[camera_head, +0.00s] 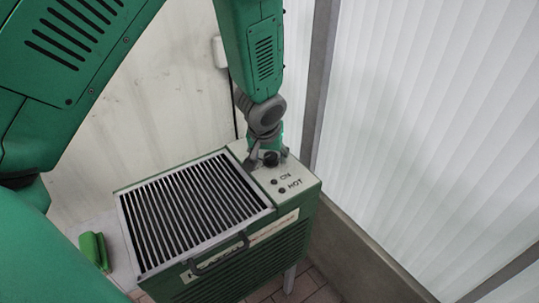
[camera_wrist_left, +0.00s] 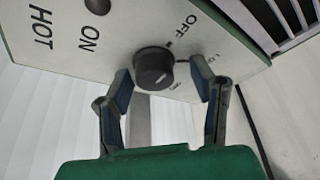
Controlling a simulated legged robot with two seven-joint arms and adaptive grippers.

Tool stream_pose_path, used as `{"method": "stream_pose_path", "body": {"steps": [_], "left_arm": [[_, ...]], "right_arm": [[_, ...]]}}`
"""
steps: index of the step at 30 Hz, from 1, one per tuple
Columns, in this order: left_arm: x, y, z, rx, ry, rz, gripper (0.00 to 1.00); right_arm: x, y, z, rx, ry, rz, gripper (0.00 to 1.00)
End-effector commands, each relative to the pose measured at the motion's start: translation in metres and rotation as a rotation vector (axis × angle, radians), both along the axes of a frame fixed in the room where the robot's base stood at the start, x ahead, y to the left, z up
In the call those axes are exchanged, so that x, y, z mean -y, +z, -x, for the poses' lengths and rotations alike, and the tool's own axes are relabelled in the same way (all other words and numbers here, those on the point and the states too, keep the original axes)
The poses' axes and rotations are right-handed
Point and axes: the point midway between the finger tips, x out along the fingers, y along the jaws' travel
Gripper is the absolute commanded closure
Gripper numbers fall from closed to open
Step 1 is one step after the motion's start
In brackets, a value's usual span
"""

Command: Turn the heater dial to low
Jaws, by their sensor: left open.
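The heater (camera_head: 240,262) is a green box with a slatted top grille and a pale control panel at its right end. Its black dial (camera_head: 271,158) sits on the panel, partly hidden by my left gripper (camera_head: 267,156). In the left wrist view the round dial (camera_wrist_left: 154,68) lies between the tips of my left gripper (camera_wrist_left: 160,84), which is open with a finger on each side and gaps to the dial. "OFF" is printed beside the dial; other marks near it are too small or covered to read. My right gripper is not in view.
Two dark round spots by "ON" and "HOT" (camera_head: 282,187) lie on the panel. A dark handle (camera_head: 218,254) is on the heater's front edge. A green object (camera_head: 94,250) lies left of the grille. Pale walls (camera_head: 430,120) stand close behind and to the right.

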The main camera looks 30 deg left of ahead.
Motion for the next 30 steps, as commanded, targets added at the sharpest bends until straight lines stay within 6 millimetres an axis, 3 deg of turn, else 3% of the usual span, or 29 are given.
{"method": "stream_pose_path", "body": {"steps": [1, 5, 6, 17, 30], "left_arm": [[0.0, 0.0, 0.0, 0.0, -0.001, 0.0, 0.49], [0.001, 0.001, 0.0, 0.0, -0.001, -0.002, 0.95], [0.001, 0.001, 0.0, -0.001, -0.001, -0.002, 0.98], [0.001, 0.002, 0.001, -0.001, -0.04, 0.003, 0.98], [-0.002, 0.005, 0.002, -0.002, -0.353, 0.005, 0.98]], "right_arm": [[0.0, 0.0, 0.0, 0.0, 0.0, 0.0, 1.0], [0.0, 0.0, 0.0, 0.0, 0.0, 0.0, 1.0], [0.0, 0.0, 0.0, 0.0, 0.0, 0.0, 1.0], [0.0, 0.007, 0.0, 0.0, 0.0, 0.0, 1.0], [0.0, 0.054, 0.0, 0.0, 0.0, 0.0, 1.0]]}}
